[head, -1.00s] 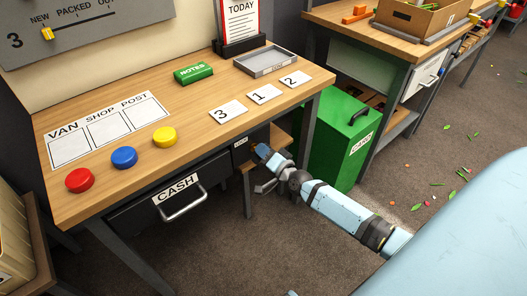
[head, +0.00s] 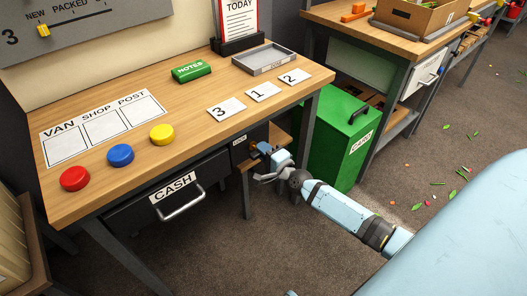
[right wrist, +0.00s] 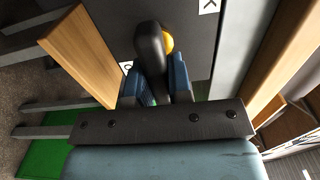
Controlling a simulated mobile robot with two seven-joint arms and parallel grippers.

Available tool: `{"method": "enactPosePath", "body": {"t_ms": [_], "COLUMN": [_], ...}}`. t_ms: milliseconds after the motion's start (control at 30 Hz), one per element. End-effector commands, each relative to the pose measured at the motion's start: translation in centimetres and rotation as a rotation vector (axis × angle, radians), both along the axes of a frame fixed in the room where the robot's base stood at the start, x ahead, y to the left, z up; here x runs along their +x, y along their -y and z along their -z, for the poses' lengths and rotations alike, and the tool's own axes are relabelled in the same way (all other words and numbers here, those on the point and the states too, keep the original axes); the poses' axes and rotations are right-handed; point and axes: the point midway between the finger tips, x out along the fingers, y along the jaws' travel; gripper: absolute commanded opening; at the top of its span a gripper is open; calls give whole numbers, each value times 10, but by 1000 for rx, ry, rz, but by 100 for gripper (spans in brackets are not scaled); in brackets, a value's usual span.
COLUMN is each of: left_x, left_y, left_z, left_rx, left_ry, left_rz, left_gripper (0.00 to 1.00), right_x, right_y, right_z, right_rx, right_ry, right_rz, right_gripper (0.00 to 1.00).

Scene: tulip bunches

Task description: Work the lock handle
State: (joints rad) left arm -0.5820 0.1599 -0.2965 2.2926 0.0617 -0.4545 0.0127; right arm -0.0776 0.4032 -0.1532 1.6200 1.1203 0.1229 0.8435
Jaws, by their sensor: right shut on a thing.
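The lock handle (right wrist: 150,48) is a dark, rounded lever with a yellow-orange part behind it, on a dark panel (right wrist: 190,25). In the head view this lock panel (head: 239,152) is under the desk's right end, beside the cash drawer (head: 145,213), with a small white label. My right gripper (head: 262,162) is at the panel's right side; in the right wrist view its blue fingers (right wrist: 160,82) are shut on the handle, one on each side. The handle is small and partly hidden by the gripper in the head view. My left gripper is not in view.
The wooden desk (head: 190,125) carries red, blue and yellow buttons, number cards, a green notes block and a grey tray. A green bin (head: 335,140) stands close behind my right gripper. A desk leg (head: 308,125) is near it. The floor in front is clear.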

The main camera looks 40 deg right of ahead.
Motion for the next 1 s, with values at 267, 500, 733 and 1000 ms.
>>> {"method": "enactPosePath", "body": {"t_ms": [267,500,733,1000], "left_x": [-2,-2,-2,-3], "left_y": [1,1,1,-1], "left_z": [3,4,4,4], "left_rx": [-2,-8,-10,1], "left_ry": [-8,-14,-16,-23], "left_rz": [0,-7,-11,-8], "left_gripper": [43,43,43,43], "right_x": [0,0,0,-16], "right_y": [0,0,0,1], "right_z": [1,1,0,1], "right_rx": [16,15,13,11], "right_ry": [-3,-3,-2,-4], "right_rz": [0,0,0,0], "right_gripper": [0,33,45,45]}}
